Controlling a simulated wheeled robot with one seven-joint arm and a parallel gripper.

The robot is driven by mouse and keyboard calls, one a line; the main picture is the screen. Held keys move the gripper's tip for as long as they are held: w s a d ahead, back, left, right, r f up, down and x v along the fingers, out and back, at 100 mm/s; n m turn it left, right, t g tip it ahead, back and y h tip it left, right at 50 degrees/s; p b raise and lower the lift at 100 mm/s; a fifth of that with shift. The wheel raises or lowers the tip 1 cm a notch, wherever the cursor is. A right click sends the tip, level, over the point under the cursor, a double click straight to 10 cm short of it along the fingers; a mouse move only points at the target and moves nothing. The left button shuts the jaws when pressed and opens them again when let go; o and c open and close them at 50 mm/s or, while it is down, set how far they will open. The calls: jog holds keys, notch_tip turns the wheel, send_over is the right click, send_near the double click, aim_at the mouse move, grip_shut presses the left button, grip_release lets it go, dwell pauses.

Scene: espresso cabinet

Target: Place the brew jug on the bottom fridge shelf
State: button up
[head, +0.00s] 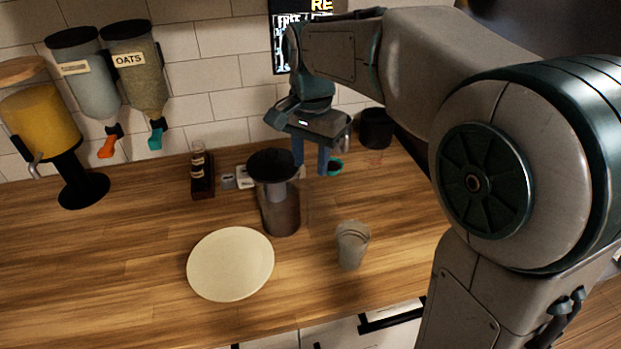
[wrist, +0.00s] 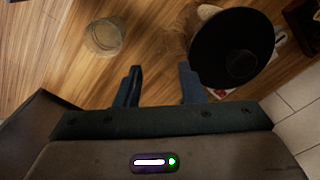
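The brew jug (head: 280,205) stands upright on the wooden counter, a dark translucent body with a black lid. In the wrist view its round black lid (wrist: 232,50) is at the upper right, beside the fingers. My gripper (head: 312,165) points down over the counter, behind and to the right of the jug in the head view. In the wrist view my gripper (wrist: 158,82) is open, with bare counter between its two blue fingers. The jug is outside the fingers; whether one touches it I cannot tell. No fridge or bottom shelf is in view.
A clear cup (head: 352,244) stands right of the jug, and a pale round plate (head: 230,264) lies in front. A small bottle in a dark holder (head: 202,175) is behind left. Dispensers (head: 138,75) stand at the wall. A black container (head: 376,128) stands behind the gripper.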

jog(key=s+d+n+t, duration=0.1)
jog(key=s+d+n, duration=0.1)
jog(key=s+d, duration=0.5)
jog(key=d, duration=0.3)
jog(key=shift+s+f+n+t+y, duration=0.15)
jog(key=shift+s+n+t+y, duration=0.15)
jog(key=shift+n, duration=0.1)
jog(key=s+d+f+n, duration=0.1)
jog(key=s+f, duration=0.1)
jog(key=s+d+f+n+t, duration=0.1)
jog(key=s+d+f, duration=0.1)
jog(key=s, duration=0.1)
jog(key=s+d+f+n, duration=0.1)
jog(key=s+d+f, duration=0.1)
jog(key=s, duration=0.1)
jog(key=shift+s+t, duration=0.2)
jog(key=shift+t, duration=0.1)
jog(key=shift+c, duration=1.2)
jog(key=shift+s+d+f, duration=0.1)
jog(key=shift+s+d, duration=0.05)
jog(key=shift+c, duration=0.4)
